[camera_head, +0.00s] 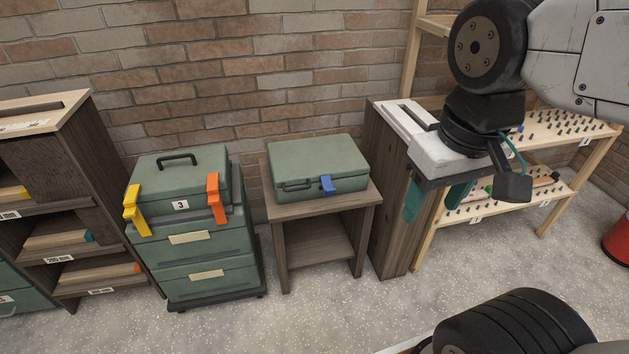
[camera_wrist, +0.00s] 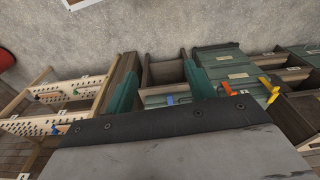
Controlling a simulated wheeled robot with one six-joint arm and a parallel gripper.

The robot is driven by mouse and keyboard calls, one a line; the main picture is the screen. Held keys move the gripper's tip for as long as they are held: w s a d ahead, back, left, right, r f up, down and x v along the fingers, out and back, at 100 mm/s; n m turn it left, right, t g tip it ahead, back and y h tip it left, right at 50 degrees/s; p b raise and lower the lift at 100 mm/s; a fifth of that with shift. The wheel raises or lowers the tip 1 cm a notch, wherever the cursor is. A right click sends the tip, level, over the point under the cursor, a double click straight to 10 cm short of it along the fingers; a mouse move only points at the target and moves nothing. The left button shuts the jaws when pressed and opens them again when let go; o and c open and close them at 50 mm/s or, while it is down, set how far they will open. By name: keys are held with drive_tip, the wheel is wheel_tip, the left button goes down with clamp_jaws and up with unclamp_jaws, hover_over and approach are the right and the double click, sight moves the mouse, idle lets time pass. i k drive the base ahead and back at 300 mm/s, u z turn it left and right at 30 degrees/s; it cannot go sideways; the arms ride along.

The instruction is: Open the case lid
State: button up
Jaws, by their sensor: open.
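A green case (camera_head: 318,160) lies shut on a small wooden stand (camera_head: 325,207) against the brick wall. Its front has a dark handle (camera_head: 297,186) and a blue latch (camera_head: 327,184) across the seam. A second green case (camera_head: 172,185), marked 3, tops the drawer stack at left, with a top handle, a yellow latch (camera_head: 136,209) and an orange latch (camera_head: 215,198). My gripper (camera_head: 435,204) is open and empty, pointing down to the right of the stand, apart from both cases. In the wrist view, part of the green case and its blue latch (camera_wrist: 170,100) show between the teal fingers.
A tall wooden cabinet (camera_head: 385,200) stands close to the stand's right side, behind my gripper. A pegboard rack (camera_head: 540,130) is at right, a red bin (camera_head: 617,240) beyond. Wooden shelves (camera_head: 60,180) stand at far left. The floor in front is clear.

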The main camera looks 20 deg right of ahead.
sight(297, 161)
drive_tip(key=z, duration=0.15)
drive_tip(key=k, duration=0.45)
drive_tip(key=u, duration=0.75)
drive_tip(key=i, duration=0.95)
drive_tip(key=z, duration=0.75)
